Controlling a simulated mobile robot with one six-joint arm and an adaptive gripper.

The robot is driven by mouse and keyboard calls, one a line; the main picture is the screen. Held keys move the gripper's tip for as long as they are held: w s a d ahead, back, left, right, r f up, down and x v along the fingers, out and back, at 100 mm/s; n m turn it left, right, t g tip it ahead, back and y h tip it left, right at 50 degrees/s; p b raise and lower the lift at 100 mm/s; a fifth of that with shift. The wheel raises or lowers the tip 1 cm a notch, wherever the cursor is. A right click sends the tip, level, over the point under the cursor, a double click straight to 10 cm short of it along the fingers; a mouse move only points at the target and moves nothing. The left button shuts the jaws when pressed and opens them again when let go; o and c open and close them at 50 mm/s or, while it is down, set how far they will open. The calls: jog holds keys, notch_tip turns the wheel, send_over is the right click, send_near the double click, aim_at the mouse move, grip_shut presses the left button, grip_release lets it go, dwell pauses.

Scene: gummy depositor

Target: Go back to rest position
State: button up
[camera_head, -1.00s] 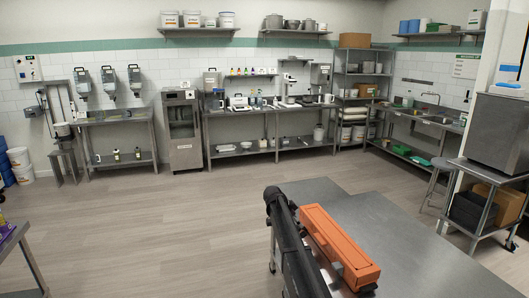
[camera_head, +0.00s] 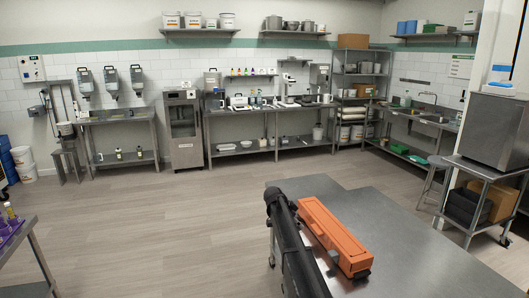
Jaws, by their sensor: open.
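My gripper is not in view. A dark, rounded bar (camera_head: 296,245), which looks like part of my arm, rises from the bottom edge at the centre. An orange, long box-like piece (camera_head: 334,237) with a dark end lies close along its right side. I cannot tell whether this orange piece rests on the steel table or belongs to me.
A steel table (camera_head: 425,240) fills the lower right. A cart (camera_head: 484,172) with a steel machine (camera_head: 495,130) and a stool (camera_head: 432,175) stand to its right. A bench corner (camera_head: 28,226) is at lower left. Benches line the back wall. The middle floor (camera_head: 170,220) is clear.

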jog(key=s+d+f+n+y+b, duration=0.1)
jog(key=s+f+n+y+b, duration=0.1)
jog(key=s, duration=1.2)
jog(key=s+d+f+n+g+y+b, duration=0.1)
jog(key=s+f+n, duration=0.3)
jog(key=s, duration=1.1)
jog(key=s+d+f+n+g+y+b, duration=0.1)
jog(key=s+f+n+y, duration=0.3)
jog(key=s+n, duration=0.4)
jog(key=s+b, duration=0.1)
jog(key=s, duration=0.5)
jog(key=shift+s+b, duration=0.4)
